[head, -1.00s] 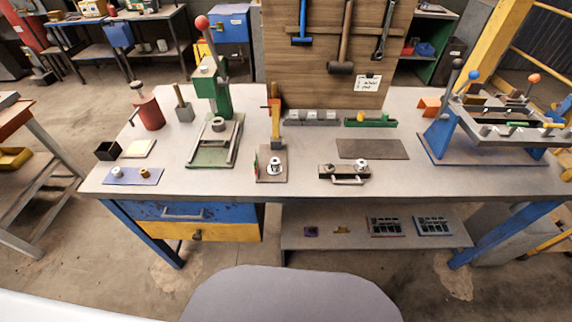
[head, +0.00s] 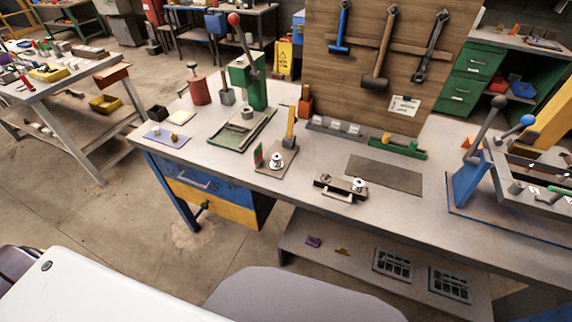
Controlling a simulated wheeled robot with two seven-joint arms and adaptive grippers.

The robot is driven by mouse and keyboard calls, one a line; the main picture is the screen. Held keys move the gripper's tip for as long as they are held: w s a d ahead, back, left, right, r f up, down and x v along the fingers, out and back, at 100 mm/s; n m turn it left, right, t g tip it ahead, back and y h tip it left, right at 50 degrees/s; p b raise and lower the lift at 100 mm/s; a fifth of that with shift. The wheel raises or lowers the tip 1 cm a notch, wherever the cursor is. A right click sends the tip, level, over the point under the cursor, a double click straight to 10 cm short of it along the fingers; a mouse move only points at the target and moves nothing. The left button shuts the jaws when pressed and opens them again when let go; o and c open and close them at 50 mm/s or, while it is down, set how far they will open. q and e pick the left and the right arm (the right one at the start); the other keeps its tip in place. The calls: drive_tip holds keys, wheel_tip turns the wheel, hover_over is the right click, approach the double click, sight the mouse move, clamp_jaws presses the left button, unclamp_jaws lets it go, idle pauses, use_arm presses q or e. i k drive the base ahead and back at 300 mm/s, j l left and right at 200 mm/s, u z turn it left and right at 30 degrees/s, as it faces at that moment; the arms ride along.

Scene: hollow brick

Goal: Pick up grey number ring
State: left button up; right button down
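Several small grey round parts are on the workbench (head: 231,151), and I cannot tell which is the grey number ring. A grey ring-like part (head: 247,112) sits on the base of the green lever press (head: 256,88). A silver round part (head: 276,160) stands on a small brown plate (head: 270,172). Two more round parts (head: 357,184) sit on a dark fixture with a handle (head: 339,188). A pale round piece (head: 155,131) lies on a blue-grey mat (head: 166,139) at the bench's left end. Neither gripper is in view.
A blue-levered frame (head: 468,182) stands at the bench's right end. A flat dark plate (head: 384,174) lies mid-bench. Hammers (head: 380,50) hang on the wooden board. A lower shelf (head: 345,268) holds small parts and trays. The front bench strip is mostly clear.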

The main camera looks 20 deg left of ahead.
sight(276, 158)
drive_tip(key=l+u, duration=0.25)
drive_tip(key=l, duration=0.55)
drive_tip(key=k+l+u, duration=0.1)
drive_tip(key=l+u, duration=0.2)
drive_tip(key=l, duration=0.5)
